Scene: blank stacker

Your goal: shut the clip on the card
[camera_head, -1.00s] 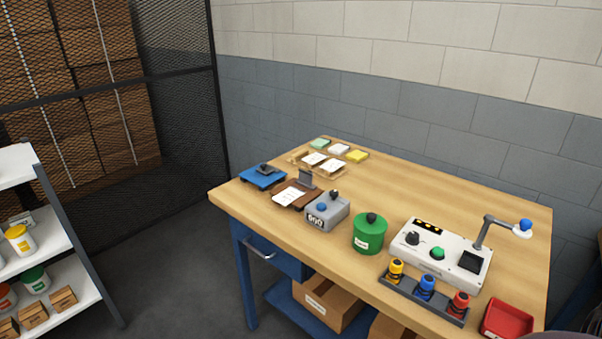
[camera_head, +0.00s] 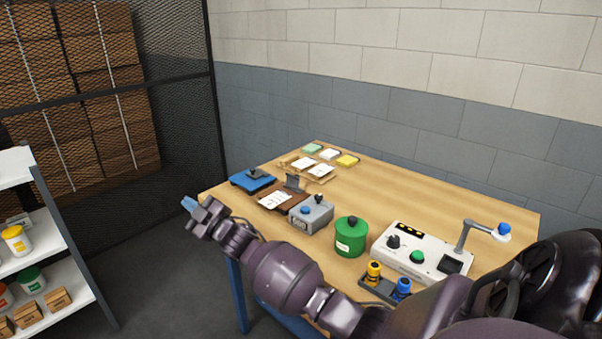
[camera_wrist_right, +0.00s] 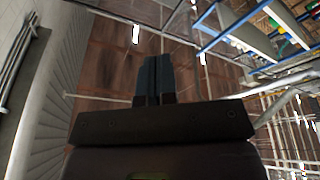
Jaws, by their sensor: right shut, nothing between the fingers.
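A brown clipboard (camera_head: 298,203) lies near the table's left end with a white card (camera_head: 273,201) on it. A dark grey clip (camera_head: 292,182) stands up at the board's back edge and looks raised off the card. My right gripper (camera_head: 188,203) is off the table's left front corner, apart from the board and in front of it to the left. Its blue-grey fingers are together and empty, and they show in the right wrist view (camera_wrist_right: 154,75), which looks away from the clipboard. My left gripper is not in view.
A blue stapler-like device (camera_head: 253,180) is left of the clipboard; a grey box (camera_head: 311,215) and green canister (camera_head: 351,237) are to its right. A white control panel (camera_head: 420,255) stands further right. My right arm crosses the table's front edge. The back right tabletop is clear.

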